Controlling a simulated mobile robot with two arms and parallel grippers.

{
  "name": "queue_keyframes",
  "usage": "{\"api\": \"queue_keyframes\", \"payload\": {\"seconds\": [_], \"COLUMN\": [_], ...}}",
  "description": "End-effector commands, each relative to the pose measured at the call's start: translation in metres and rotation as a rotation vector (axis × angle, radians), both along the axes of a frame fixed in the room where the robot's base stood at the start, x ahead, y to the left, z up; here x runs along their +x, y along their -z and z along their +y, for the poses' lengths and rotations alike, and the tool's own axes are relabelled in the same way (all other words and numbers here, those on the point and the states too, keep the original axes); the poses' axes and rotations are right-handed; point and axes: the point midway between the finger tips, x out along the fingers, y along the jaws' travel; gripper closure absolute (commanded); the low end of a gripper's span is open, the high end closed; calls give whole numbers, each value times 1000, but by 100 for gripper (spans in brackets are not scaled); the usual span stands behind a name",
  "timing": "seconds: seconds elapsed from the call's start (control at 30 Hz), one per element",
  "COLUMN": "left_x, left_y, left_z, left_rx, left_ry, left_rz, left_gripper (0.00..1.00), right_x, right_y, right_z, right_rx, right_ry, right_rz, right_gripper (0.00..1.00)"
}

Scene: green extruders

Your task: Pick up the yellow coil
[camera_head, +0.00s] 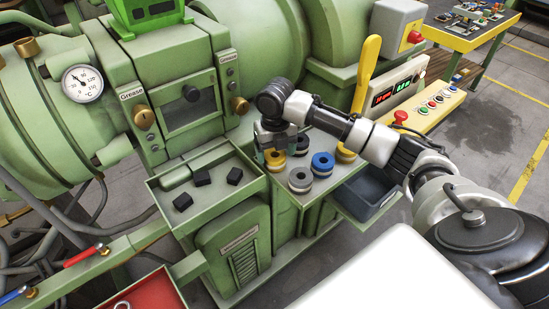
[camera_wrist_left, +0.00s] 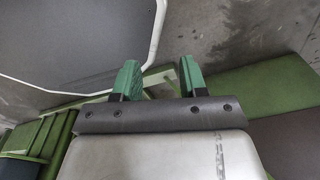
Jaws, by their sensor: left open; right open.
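A yellow coil (camera_head: 275,159) lies on the green table shelf (camera_head: 285,198), at the left of a group of coils. My right gripper (camera_head: 274,148) is right above this coil, pointing down; its fingers partly cover the view, and I cannot tell whether they touch the coil. It is open. A second yellow coil (camera_head: 345,154) is at the right of the group, partly hidden behind my right arm. My left gripper (camera_wrist_left: 158,80) shows in the left wrist view, open with nothing between its green fingers. It is not in the head view.
A green tray (camera_head: 244,187) with black blocks is at left. A grey bin (camera_head: 367,194) and a control panel (camera_head: 424,105) are at right.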

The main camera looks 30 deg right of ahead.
Motion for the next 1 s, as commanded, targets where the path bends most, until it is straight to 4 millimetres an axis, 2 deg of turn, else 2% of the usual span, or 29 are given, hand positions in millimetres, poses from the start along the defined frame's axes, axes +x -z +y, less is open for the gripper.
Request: {"api": "queue_keyframes", "payload": {"seconds": [0.1,0.2,0.47,0.7,0.73,1.0], "left_x": [11,16,14,8,8,7], "left_y": [-4,-5,-4,-4,-4,-3], "left_z": [-1,-1,-1,-1,-1,-1], "left_rx": [-2,-4,-3,-2,-2,-1], "left_ry": [1,1,2,2,2,2], "left_rz": [-18,-26,-23,-14,-13,-12], "left_gripper": [57,57,57,57,57,57], "right_x": [0,0,0,0,0,1], "right_y": [18,26,28,28,28,26], "right_z": [0,0,-1,-1,-1,-1], "right_rx": [1,0,0,0,0,0], "right_ry": [0,1,0,0,0,0], "right_rz": [3,1,-1,-1,-1,-2], "right_gripper": [24,24,24,61,63,63]}}
